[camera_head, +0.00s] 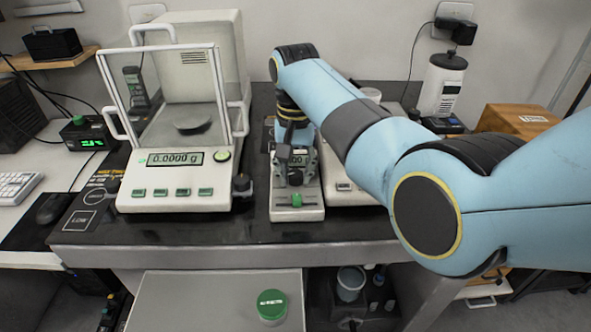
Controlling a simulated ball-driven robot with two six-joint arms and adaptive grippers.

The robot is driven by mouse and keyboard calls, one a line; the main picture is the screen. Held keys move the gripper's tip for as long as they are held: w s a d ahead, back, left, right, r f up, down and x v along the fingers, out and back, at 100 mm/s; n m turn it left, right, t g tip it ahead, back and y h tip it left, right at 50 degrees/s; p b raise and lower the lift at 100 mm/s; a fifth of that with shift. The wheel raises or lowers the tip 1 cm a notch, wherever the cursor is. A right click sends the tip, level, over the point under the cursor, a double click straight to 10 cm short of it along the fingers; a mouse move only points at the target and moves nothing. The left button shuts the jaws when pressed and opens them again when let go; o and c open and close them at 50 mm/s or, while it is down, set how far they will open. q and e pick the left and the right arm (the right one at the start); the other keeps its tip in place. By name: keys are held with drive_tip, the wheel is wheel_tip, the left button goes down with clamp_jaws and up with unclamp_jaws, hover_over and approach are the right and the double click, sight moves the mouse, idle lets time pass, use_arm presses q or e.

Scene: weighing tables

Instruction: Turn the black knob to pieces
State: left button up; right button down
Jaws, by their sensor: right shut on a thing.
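My right gripper (295,178) points down at the front of a small light-grey instrument (297,212) on the dark bench, between the glass-walled balance and a flat pale device. The gripper is shut on the black knob, which is mostly hidden by the fingers, so its setting cannot be read. A green button (297,200) shows just in front of the fingers. My left gripper is not in view.
The balance (180,185) reads 0.0000 g and stands close to the left of the gripper. A flat pale device (345,187) stands close on the right, partly behind my arm. A green-lidded jar (271,305) stands on a lower surface in front. The bench's front strip is clear.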

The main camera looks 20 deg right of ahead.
drive_tip(key=m+p, duration=0.2)
drive_tip(key=m, duration=0.1)
drive_tip(key=shift+r+p, duration=0.25)
drive_tip(key=shift+p, duration=0.15)
drive_tip(key=m+p, duration=0.1)
drive_tip(key=m, duration=0.1)
drive_tip(key=shift+m+p, duration=0.3)
drive_tip(key=shift+p, duration=0.05)
drive_tip(key=m+p, duration=0.1)
drive_tip(key=m, duration=0.2)
drive_tip(key=shift+f+m, duration=0.1)
drive_tip(key=shift+m, duration=0.2)
drive_tip(key=m+p, duration=0.1)
drive_tip(key=m, duration=0.3)
drive_tip(key=shift+f+m, duration=0.1)
drive_tip(key=shift+m, duration=0.3)
drive_tip(key=c, duration=1)
unclamp_jaws()
